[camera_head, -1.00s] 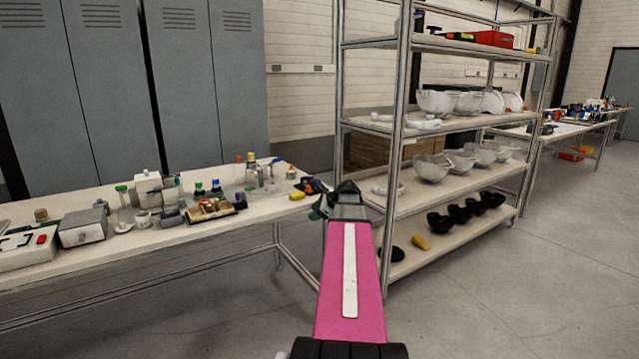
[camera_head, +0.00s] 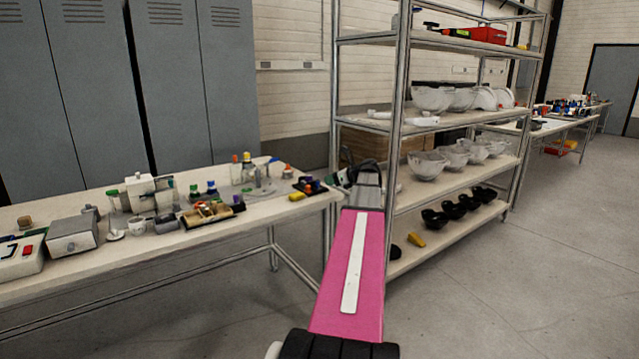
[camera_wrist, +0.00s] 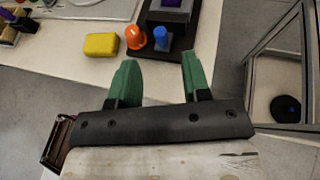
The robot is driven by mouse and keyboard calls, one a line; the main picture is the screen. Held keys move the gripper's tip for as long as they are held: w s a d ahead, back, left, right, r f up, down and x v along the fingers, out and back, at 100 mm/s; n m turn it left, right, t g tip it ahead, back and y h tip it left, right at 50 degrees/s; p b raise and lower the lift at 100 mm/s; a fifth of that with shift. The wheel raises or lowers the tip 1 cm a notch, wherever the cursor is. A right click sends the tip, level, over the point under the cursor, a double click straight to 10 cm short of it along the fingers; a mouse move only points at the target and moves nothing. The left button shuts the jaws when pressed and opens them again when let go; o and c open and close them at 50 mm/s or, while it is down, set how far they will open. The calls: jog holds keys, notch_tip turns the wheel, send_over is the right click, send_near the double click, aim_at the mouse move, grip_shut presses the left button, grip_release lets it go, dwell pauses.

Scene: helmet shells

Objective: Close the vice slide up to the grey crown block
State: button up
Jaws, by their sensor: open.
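My gripper (camera_head: 345,178) is at the right end of the workbench, by the shelf post. In the wrist view its two green fingers (camera_wrist: 157,75) stand apart with nothing between them. The base also shows small in the head view (camera_head: 314,187). I cannot tell for sure which thing is the vice slide or the grey crown block; a pale blocky fixture (camera_head: 140,192) stands further left on the bench.
A yellow block (camera_wrist: 101,44) lies left of the dark base. The bench (camera_head: 150,250) also holds a grey box (camera_head: 72,236), a wooden tray (camera_head: 208,216) and bottles. A shelf rack (camera_head: 397,150) with pale and black shells stands close on the right. Open floor lies beyond.

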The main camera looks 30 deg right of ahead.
aim_at(318, 182)
jog(key=x, duration=0.7)
jog(key=shift+f, duration=0.1)
